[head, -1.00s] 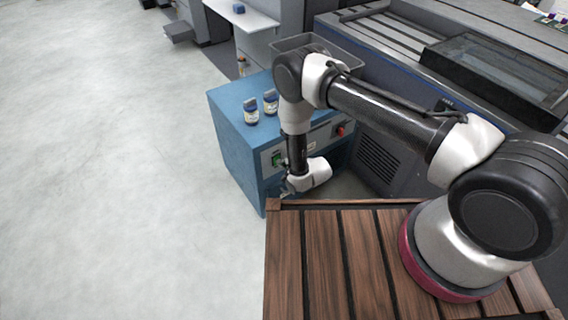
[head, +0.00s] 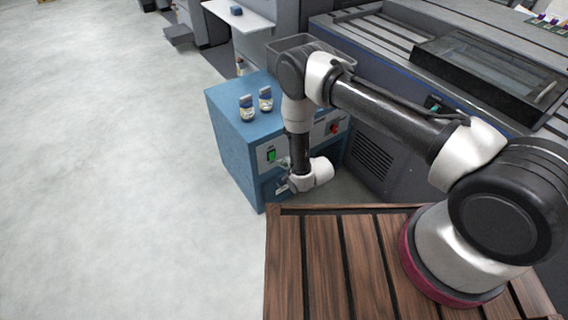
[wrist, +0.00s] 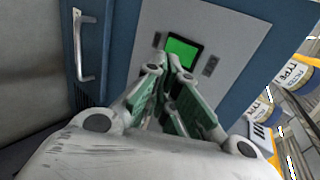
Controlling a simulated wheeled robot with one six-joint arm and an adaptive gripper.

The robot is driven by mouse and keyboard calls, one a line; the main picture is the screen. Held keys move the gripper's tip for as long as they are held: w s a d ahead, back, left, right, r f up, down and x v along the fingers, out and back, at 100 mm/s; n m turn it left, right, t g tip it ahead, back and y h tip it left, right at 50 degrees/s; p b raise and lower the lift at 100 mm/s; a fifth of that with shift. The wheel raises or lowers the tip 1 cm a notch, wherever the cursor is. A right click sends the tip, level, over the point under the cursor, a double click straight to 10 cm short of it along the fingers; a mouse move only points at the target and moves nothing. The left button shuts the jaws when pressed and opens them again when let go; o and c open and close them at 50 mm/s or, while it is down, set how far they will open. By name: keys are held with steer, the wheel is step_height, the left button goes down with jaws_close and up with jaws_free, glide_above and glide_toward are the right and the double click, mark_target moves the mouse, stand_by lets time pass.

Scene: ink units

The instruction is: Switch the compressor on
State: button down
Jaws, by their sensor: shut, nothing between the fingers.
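The compressor appears to be the blue cabinet (head: 232,148) standing on the floor beyond the wooden deck. Its front panel has a green rocker switch (head: 271,156) in a black frame, which looks bright green. The switch also fills the upper middle of the wrist view (wrist: 184,48). My gripper (head: 283,186) is in front of the cabinet, just below the switch in the head view, partly hidden by my wrist. In the wrist view my gripper (wrist: 172,66) is shut and empty, its fingertips overlapping the lower edge of the switch. I cannot tell whether they touch it.
A red knob (head: 334,128) sits on the panel's right. A metal handle (wrist: 84,48) shows in the wrist view. A large grey machine (head: 385,165) stands right; the left floor is clear.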

steer(key=v, duration=0.9)
steer(key=shift+f, duration=0.1)
